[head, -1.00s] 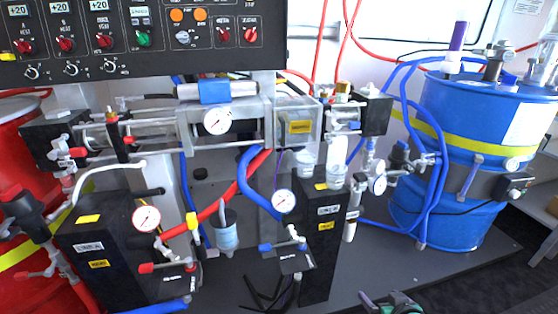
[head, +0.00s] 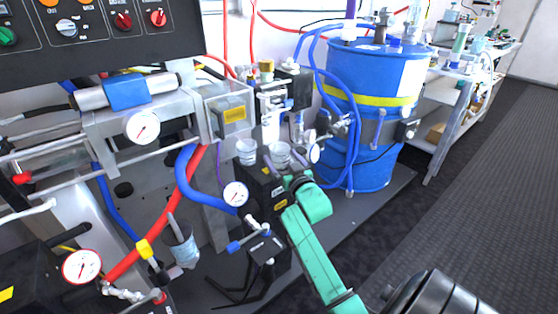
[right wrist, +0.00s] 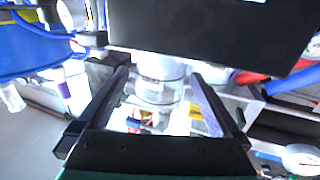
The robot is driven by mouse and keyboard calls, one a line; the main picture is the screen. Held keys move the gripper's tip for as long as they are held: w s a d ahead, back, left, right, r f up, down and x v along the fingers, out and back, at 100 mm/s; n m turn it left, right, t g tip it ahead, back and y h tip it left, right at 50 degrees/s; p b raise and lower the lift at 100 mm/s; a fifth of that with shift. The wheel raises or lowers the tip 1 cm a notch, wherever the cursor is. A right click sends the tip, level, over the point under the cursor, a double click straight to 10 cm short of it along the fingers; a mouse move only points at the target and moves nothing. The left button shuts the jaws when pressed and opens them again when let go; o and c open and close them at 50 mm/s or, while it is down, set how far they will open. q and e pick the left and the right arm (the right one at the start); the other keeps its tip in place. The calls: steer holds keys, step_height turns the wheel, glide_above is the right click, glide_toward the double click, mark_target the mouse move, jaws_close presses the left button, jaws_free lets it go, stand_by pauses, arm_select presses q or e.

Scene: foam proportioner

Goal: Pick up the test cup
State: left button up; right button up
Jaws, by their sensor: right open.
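A clear, whitish cup (head: 279,153) stands on top of the black block in the middle of the head view; I take it to be the test cup. My right gripper (head: 283,163) is at this cup, with its green arm reaching up from the bottom. In the right wrist view the two dark fingers (right wrist: 160,75) are open, one on each side of a clear cup (right wrist: 158,88). I cannot tell whether they touch it. A second similar cup (head: 247,151) stands just left of it. My left gripper is not in view.
A blue drum (head: 372,100) with a yellow band stands behind to the right. A pressure gauge (head: 236,194) and a blue hose (head: 190,180) are close on the left. Another cup (head: 181,246) hangs lower left. Open floor (head: 470,190) lies at the right.

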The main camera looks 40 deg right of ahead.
mark_target(277, 150)
steer(key=b+x, duration=0.1)
steer(key=x, duration=0.4)
steer(key=shift+w+d, duration=0.1)
steer(key=shift+w, duration=0.05)
steer(key=shift+c, duration=0.9)
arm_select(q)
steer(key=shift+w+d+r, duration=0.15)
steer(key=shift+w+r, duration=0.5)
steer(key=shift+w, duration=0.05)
arm_select(e)
steer(key=c, duration=1.1)
steer(key=shift+r, duration=0.1)
